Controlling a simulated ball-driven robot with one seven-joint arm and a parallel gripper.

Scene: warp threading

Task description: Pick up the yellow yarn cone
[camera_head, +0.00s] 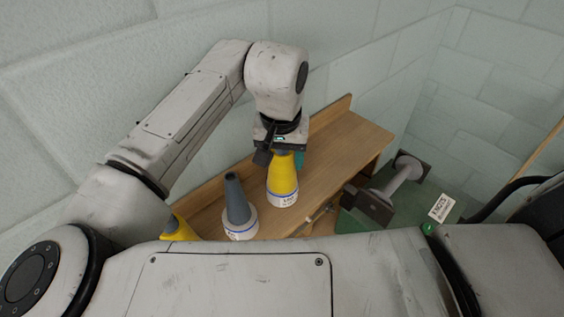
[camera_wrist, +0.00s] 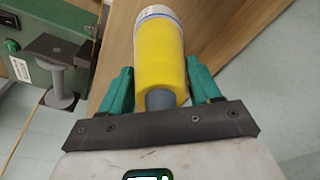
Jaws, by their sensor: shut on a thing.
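The yellow yarn cone (camera_head: 283,180) has a white labelled base band and a grey tip, and stands at about the middle of the wooden shelf in the head view. My gripper (camera_head: 280,150) is above it, shut on its upper part. In the wrist view the yellow yarn cone (camera_wrist: 160,55) lies between the two teal fingers of my gripper (camera_wrist: 160,88), with its grey tip toward the palm. I cannot tell whether its base touches the shelf or is slightly above it.
A grey yarn cone (camera_head: 238,205) stands close by on the left of the wooden shelf (camera_head: 345,140). Another yellow thing (camera_head: 178,228) is partly hidden farther left. A spool-like metal part (camera_head: 395,180) on a green machine is at the right. The shelf's right end is clear.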

